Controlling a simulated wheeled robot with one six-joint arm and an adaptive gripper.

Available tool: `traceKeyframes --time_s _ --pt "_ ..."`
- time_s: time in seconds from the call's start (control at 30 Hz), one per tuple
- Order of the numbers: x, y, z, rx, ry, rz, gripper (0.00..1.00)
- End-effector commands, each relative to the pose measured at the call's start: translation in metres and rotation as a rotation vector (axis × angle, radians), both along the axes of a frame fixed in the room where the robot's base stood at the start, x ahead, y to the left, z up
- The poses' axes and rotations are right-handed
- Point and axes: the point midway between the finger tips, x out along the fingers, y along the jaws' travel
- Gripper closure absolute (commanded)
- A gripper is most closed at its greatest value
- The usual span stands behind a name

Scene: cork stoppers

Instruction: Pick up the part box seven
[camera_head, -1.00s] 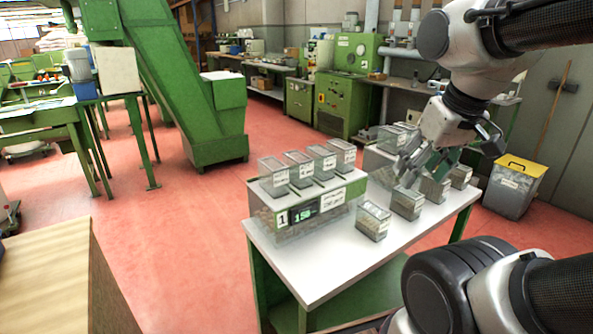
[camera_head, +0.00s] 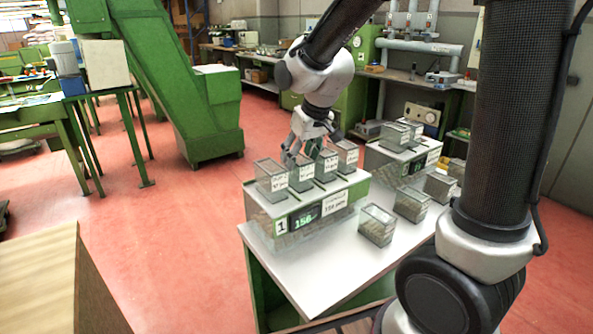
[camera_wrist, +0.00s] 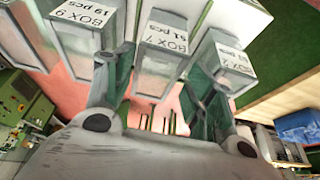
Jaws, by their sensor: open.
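A clear part box (camera_wrist: 160,68) is in the middle of the wrist view, its white label upside down and seeming to read BOX 7. In the head view, several such boxes, including a left one (camera_head: 270,182), stand in a row on a display unit (camera_head: 310,212). My gripper (camera_head: 305,155) is over this row, its fingertips partly hidden by the boxes. In the wrist view my gripper (camera_wrist: 163,92) is open, with a green-dark finger on each side of the middle box. A gap to the box shows; I cannot tell whether either finger touches it.
Neighbouring boxes stand close on both sides, one labelled BOX 9 (camera_wrist: 85,35) and another at right (camera_wrist: 225,65). Loose boxes, such as the front one (camera_head: 377,226), stand on the white table (camera_head: 320,265). A second unit (camera_head: 405,160) stands at the back right.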

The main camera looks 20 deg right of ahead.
Motion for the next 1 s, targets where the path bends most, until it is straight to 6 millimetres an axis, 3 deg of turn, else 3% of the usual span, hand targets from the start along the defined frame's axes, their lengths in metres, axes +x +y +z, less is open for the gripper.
traceKeyframes --time_s 0.33,0.63,0.83,1.0 --pt "0.019 0.002 -0.046 -0.001 0.003 -0.001 0.45" --pt "0.022 0.003 -0.051 -0.001 0.0 -0.001 0.45" --pt "0.022 0.003 -0.051 -0.001 0.0 -0.001 0.8" --pt "0.022 0.003 -0.051 -0.001 0.0 -0.001 0.84"
